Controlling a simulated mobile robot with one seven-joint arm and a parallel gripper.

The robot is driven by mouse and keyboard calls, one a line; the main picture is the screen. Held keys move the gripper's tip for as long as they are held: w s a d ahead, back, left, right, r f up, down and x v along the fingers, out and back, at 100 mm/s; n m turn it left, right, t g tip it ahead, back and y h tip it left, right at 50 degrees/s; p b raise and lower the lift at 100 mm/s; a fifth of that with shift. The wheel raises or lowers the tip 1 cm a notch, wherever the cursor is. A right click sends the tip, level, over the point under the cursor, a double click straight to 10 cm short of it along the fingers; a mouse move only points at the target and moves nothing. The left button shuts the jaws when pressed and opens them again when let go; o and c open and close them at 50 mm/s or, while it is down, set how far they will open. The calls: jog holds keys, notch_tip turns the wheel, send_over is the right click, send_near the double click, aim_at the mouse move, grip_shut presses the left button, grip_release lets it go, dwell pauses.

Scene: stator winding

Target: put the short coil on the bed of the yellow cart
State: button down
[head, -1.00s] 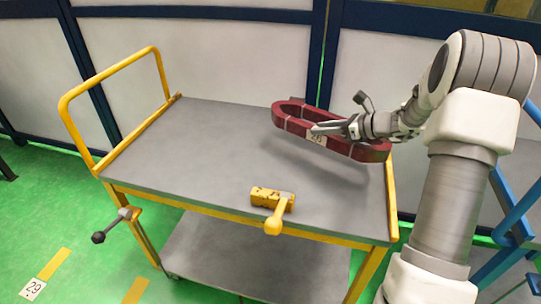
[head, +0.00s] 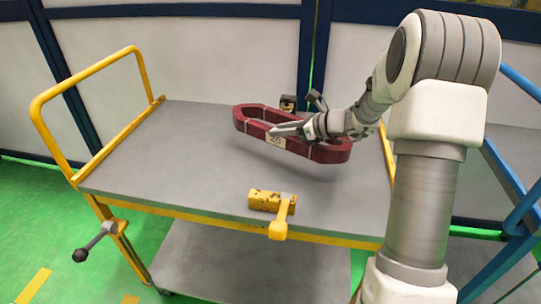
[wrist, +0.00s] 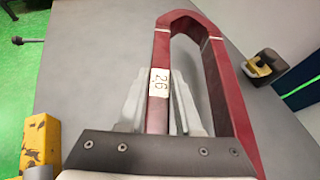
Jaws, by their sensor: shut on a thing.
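The coil (head: 300,147) is a dark red, elongated closed loop with pale bands and a white label reading 26. My gripper (head: 285,131) is shut on one long side of it, near the label. In the wrist view the two grey fingers stand on either side of the coil's left bar (wrist: 162,50), and the far bar (wrist: 222,75) is free. The coil is roughly level over the right half of the yellow cart's grey bed (head: 165,150). A shadow lies under it, so it seems slightly above the bed; the exact gap cannot be told.
A small black and yellow object (head: 288,103) sits at the back edge, beyond the coil. The bed's left half is clear. A yellow handle rail (head: 90,68) bounds the left end.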

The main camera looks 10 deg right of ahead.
jog(key=a, duration=0.1)
jog(key=a+f, duration=0.1)
jog(key=a+f+b, duration=0.1)
jog(key=shift+s+a, duration=0.2)
jog(key=shift+s, duration=0.2)
notch_tip(320, 180, down, 4)
jog(key=shift+b, duration=0.8)
jog(key=shift+r, duration=0.1)
jog(key=c, duration=0.6)
grip_release()
jog(key=p+v, duration=0.3)
jog(key=v, duration=0.9)
jog(key=shift+s, duration=0.1)
